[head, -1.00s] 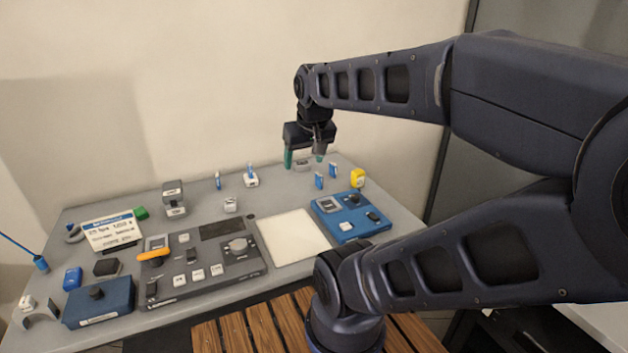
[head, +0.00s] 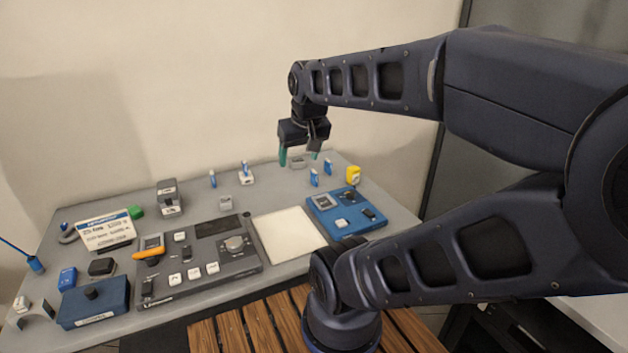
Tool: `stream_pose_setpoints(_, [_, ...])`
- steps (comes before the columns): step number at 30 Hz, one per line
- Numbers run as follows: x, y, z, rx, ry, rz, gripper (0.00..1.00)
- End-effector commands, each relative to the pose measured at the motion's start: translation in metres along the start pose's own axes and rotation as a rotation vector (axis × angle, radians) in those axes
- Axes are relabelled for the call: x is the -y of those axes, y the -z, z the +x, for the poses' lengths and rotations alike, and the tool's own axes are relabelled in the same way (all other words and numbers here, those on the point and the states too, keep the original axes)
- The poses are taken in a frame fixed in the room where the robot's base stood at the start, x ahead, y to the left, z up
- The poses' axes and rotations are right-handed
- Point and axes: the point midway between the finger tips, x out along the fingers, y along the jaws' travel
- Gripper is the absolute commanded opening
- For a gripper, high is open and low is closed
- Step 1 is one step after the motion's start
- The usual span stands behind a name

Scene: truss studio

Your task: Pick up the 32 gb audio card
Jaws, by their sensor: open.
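Several small blue cards stand upright toward the back of the grey table. Two are at the right, a nearer blue card (head: 314,178) and a farther blue card (head: 328,167). Another blue card (head: 212,179) stands left of centre, and one blue card (head: 245,168) sits in a small white holder (head: 246,179). Their labels are too small to read, so I cannot tell which is the 32 gb audio card. My gripper (head: 299,157) points down at the back of the table, open, its teal fingertips apart. A small grey item (head: 297,163) shows between or behind the fingers.
A yellow item (head: 353,174) stands right of the cards. A blue panel (head: 338,226), a white mat (head: 288,238) and a dark control console (head: 195,262) lie in front. A label board (head: 108,230) and a blue box (head: 93,303) are at left.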

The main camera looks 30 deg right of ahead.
Motion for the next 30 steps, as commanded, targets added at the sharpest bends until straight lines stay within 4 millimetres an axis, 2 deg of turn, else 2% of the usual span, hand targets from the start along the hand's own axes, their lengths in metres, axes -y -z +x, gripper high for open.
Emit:
stream_pose_setpoints(9, [0.000, 0.001, 0.000, 0.001, -0.002, -0.004, 0.71])
stream_pose_setpoints(13, [-0.004, 0.011, 0.004, 0.016, -0.022, -0.039, 0.71])
stream_pose_setpoints(23, [-0.029, 0.070, 0.032, 0.120, -0.133, -0.304, 0.71])
stream_pose_setpoints(30, [-0.050, 0.115, 0.063, 0.213, -0.184, -0.518, 0.71])
